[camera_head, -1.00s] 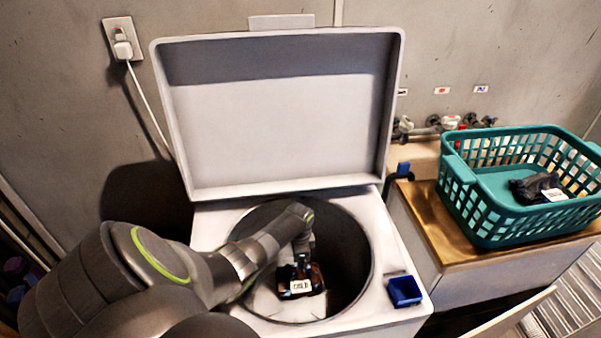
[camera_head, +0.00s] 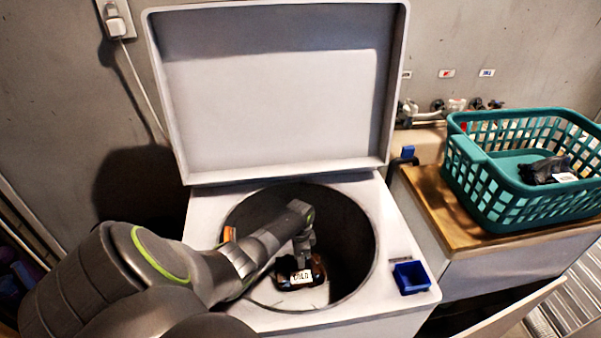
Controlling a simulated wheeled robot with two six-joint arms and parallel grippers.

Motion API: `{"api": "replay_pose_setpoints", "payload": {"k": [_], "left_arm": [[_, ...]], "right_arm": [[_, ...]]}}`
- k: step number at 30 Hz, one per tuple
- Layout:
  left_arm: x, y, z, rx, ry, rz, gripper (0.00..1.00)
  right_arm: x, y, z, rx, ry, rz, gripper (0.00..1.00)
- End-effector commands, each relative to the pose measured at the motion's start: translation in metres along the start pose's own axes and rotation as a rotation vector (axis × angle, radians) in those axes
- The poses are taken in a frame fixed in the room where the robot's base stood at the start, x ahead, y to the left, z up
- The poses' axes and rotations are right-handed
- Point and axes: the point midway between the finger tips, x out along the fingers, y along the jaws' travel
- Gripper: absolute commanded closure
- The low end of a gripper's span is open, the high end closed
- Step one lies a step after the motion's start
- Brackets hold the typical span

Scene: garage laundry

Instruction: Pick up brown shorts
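A small dark brown folded cloth (camera_head: 317,272) with a white label lies inside the open washer drum; it looks like the brown shorts. My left arm enters from the left and reaches down into the drum. My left gripper (camera_head: 300,256) is right at the top of the brown cloth. Its fingers are small and partly hidden by the wrist, so I cannot tell whether they are open or shut on it. My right gripper is not in view.
The washer (camera_head: 400,318) has its lid (camera_head: 280,100) raised and a blue cup (camera_head: 411,277) on its right front corner. A teal basket (camera_head: 480,190) holding a dark cloth (camera_head: 546,170) stands on a wooden counter (camera_head: 425,195) to the right. The drum wall surrounds my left wrist.

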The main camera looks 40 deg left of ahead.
Motion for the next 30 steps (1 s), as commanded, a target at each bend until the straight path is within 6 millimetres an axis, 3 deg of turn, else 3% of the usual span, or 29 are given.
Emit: {"api": "replay_pose_setpoints", "payload": {"k": [2, 12, 30], "left_arm": [[0.0, 0.0, 0.0, 0.0, 0.0, 0.0, 0.59], [0.0, 0.0, 0.0, 0.0, 0.0, 0.001, 1.0], [-0.01, -0.001, 0.0, 0.001, 0.001, -0.001, 1.0]], "right_arm": [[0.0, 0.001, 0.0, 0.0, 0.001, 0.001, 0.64], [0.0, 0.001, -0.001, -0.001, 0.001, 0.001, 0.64], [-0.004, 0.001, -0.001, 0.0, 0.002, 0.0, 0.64]]}}
